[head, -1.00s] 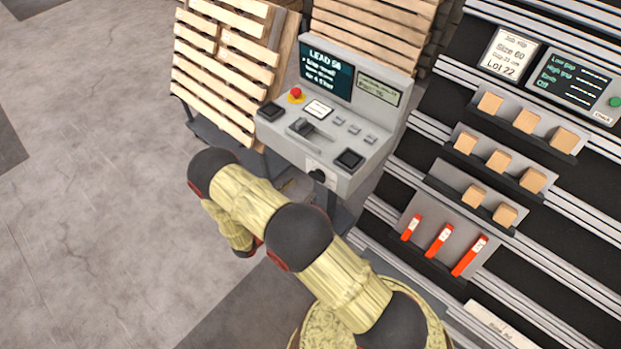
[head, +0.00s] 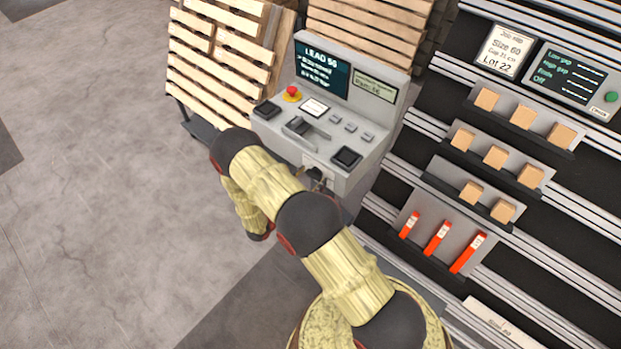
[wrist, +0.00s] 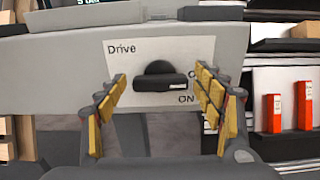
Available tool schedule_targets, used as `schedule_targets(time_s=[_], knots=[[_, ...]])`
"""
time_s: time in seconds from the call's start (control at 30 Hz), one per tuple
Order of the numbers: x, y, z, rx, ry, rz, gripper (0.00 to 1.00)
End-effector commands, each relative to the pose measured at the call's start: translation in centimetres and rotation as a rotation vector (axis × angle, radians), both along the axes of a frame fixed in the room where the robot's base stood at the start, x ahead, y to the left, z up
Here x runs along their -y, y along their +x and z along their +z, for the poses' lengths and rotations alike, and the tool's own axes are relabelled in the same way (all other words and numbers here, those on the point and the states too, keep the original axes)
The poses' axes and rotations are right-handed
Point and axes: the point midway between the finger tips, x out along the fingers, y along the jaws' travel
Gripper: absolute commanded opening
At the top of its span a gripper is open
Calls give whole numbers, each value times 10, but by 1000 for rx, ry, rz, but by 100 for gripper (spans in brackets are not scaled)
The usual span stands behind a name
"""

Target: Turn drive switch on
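The drive switch (wrist: 160,78) is a black rotary knob on a white plate (wrist: 118,60) marked "Drive", on the front of the grey control console (head: 345,62). In the wrist view its handle bar lies level; "ON" is printed at the plate's lower right, and another label above it is partly hidden by a finger. My gripper (wrist: 160,100) is open, with its yellow-padded fingers on either side of the knob and a gap on both sides. Whether the fingertips reach around it in depth is hard to tell. In the head view my arm mostly hides the switch.
The console top carries a red button (head: 292,92), a lever (head: 300,125) and black pads. Wooden pallets (head: 222,50) stand behind and left. A rack at right holds wooden blocks (head: 495,156) and red-orange pieces (head: 437,236). Open floor (head: 90,200) lies at left.

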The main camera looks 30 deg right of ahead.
Motion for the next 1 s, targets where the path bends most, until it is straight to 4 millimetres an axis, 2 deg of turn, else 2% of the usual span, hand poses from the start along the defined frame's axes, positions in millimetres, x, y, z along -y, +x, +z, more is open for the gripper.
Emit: schedule_targets(time_s=[0.63,1.0], knots=[[0,0,0,0,0,0,29],[0,0,-1,64,23,0,29]])
